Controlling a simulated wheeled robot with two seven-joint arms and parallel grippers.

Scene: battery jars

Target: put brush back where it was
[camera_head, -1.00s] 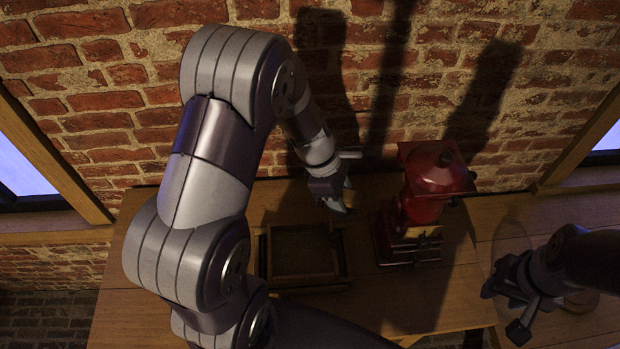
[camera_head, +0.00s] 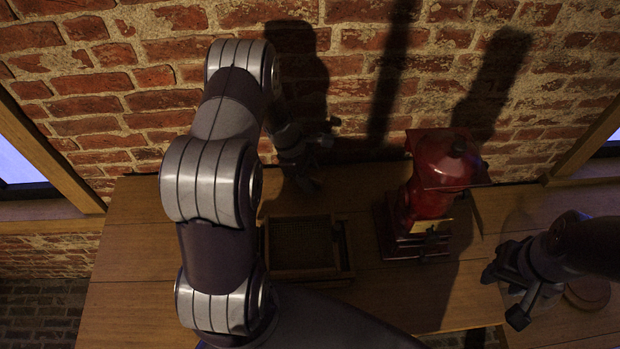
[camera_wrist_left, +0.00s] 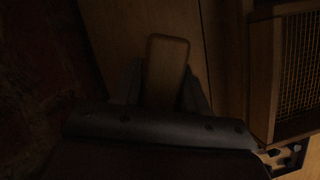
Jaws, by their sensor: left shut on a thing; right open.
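My left gripper (camera_head: 305,183) is in dark shadow by the brick wall, behind the wooden mesh tray. In the left wrist view its two fingers (camera_wrist_left: 163,92) are shut on the brush, of which a flat, rounded wooden part (camera_wrist_left: 167,62) shows between them. The rest of the brush is hidden, and the head view is too dark to make it out. I cannot tell whether the brush touches the table. My right gripper (camera_head: 505,292) is open and empty at the right, over the table.
The wooden mesh tray (camera_head: 347,262) lies on the table (camera_head: 130,260); it also shows at the right of the left wrist view (camera_wrist_left: 262,75). A red grinder (camera_head: 435,190) stands right of it. A round wooden disc (camera_head: 590,293) is near my right gripper. The brick wall (camera_head: 120,70) closes the back.

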